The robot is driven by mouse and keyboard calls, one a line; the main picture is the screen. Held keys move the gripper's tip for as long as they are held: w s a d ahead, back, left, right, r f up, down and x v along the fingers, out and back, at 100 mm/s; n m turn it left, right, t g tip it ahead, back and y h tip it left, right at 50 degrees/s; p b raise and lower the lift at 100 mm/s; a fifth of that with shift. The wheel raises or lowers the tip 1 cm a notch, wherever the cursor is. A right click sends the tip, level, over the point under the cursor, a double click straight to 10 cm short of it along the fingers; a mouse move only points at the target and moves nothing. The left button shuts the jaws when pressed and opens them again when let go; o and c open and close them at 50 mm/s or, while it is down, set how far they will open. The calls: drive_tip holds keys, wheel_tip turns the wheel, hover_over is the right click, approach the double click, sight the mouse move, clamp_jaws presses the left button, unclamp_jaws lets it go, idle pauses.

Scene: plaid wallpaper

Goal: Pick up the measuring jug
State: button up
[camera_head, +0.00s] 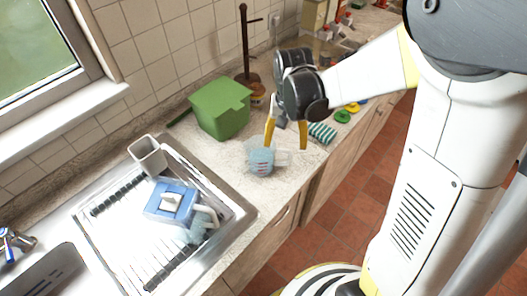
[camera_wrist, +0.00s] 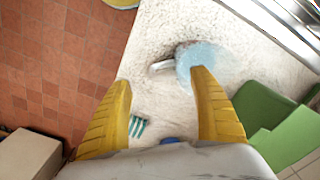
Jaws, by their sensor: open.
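The measuring jug (camera_head: 261,161) is a translucent pale-blue vessel with reddish markings, standing on the speckled counter just right of the sink. Its clear handle (camera_head: 282,158) points right, toward the counter's front edge. In the wrist view the jug (camera_wrist: 203,57) shows as a pale-blue round shape beyond the fingertips, with its greyish handle (camera_wrist: 162,66) between them. My gripper (camera_head: 286,148) has two yellow fingers, spread wide and empty, above and close to the jug. In the wrist view the right finger of my gripper (camera_wrist: 161,78) overlaps the jug's edge; contact cannot be told.
A green lidded bin (camera_head: 220,108) stands behind the jug. A green-and-white striped item (camera_head: 322,132) lies right of the gripper. The steel sink (camera_head: 240,225) holds a blue box (camera_head: 170,204) and a grey square cup (camera_head: 148,157). A brown plunger (camera_head: 246,60) stands near the wall.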

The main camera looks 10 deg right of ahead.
sight(285, 150)
drive_tip(key=f, duration=0.2)
drive_tip(key=f+b, duration=0.1)
drive_tip(key=f, duration=0.1)
drive_tip(key=w+f+b, duration=0.1)
drive_tip(key=f, duration=0.1)
drive_tip(key=shift+d+f, duration=0.15)
drive_tip(key=shift+f, duration=0.25)
drive_tip(key=shift+s+r, duration=0.1)
drive_tip(key=c, duration=1.4)
